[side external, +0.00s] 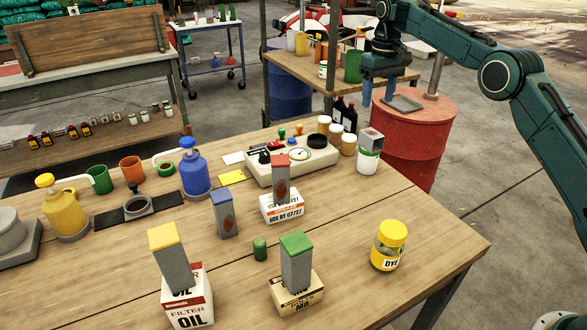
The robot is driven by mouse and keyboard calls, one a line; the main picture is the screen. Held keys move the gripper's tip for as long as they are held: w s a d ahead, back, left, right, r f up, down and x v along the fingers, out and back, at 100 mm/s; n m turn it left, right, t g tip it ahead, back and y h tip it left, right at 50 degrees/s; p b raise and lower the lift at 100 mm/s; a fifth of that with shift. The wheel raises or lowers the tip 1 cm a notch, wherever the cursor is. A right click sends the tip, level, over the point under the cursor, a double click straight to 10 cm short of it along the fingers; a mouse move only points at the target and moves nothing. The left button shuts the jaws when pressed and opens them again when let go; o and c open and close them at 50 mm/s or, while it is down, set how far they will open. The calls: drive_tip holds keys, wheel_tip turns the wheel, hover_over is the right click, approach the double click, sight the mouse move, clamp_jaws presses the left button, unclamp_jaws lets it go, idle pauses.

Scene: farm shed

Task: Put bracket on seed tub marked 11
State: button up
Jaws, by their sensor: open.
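My gripper (378,92) is open and empty, its blue fingers pointing down, in the air beyond the bench's far right corner. No number 11 is readable, and I cannot tell for sure which thing is the bracket. A white tub with a green band (368,164) stands at the bench's far right, with a small grey block (371,140) on top. Tall grey blocks stand nearer: a red-topped one (281,182) on a white carton, a yellow-topped one (173,265) on an oil filter box, a green-topped one (296,264) on a carton, and a blue-topped one (223,217) directly on the bench.
A yellow-lidded jar (388,247) stands at right, a green cylinder (260,249) mid-bench. A red drum (420,130) holds a flat grey piece (402,103). The bench's right front is clear.

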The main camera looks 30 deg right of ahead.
drive_tip(key=shift+r, duration=0.1)
idle(0.6)
drive_tip(key=s+a+r+t, duration=0.1)
drive_tip(key=s+a+r, duration=0.1)
drive_tip(key=s+r, duration=0.65)
drive_tip(key=s+a+r+t, duration=0.25)
drive_tip(key=s+r, duration=0.35)
drive_tip(key=s, duration=0.5)
drive_tip(key=s+a+f+t, duration=0.1)
drive_tip(key=s+f, duration=0.3)
drive_tip(key=s, duration=0.8)
drive_tip(key=s+a+f+t, duration=0.1)
drive_tip(key=s+f, duration=0.4)
drive_tip(key=s, duration=0.8)
drive_tip(key=shift+a+f, duration=0.2)
drive_tip(key=shift+a, duration=0.05)
